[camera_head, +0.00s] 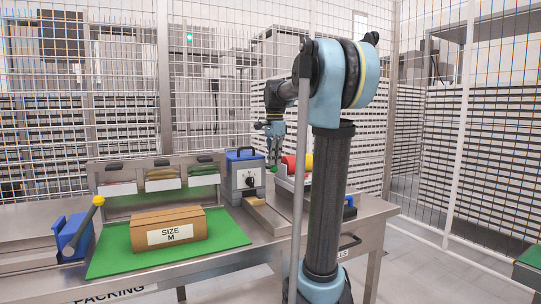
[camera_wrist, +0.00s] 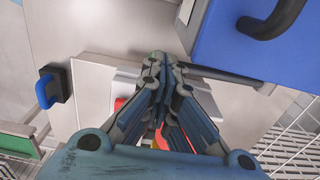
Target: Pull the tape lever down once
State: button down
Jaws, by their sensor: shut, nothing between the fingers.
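A blue device (camera_head: 72,236) stands at the left end of the metal table. A lever with a yellow ball knob (camera_head: 98,200) rises from it, tilted up to the right. My gripper (camera_head: 273,165) is well to the right of this lever, beside the grey machine with a blue top and in front of the red and yellow items. In the wrist view my gripper (camera_wrist: 158,62) has its fingers together with nothing between them. The lever does not show in the wrist view.
A brown box marked SIZE M (camera_head: 168,229) sits on a green mat (camera_head: 112,262). Behind it is a rack of bins (camera_head: 162,184). The blue-topped machine (camera_head: 243,175) also shows in the wrist view (camera_wrist: 235,45), close to my gripper. Red items (camera_head: 289,164) lie right of it.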

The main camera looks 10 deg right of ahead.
aim_at(275, 167)
jog(key=shift+f, duration=0.15)
jog(key=shift+s+f, duration=0.1)
jog(key=shift+f, duration=1.5)
jog(key=shift+w+f, duration=0.2)
jog(key=shift+f, duration=1.6)
jog(key=shift+f, duration=0.15)
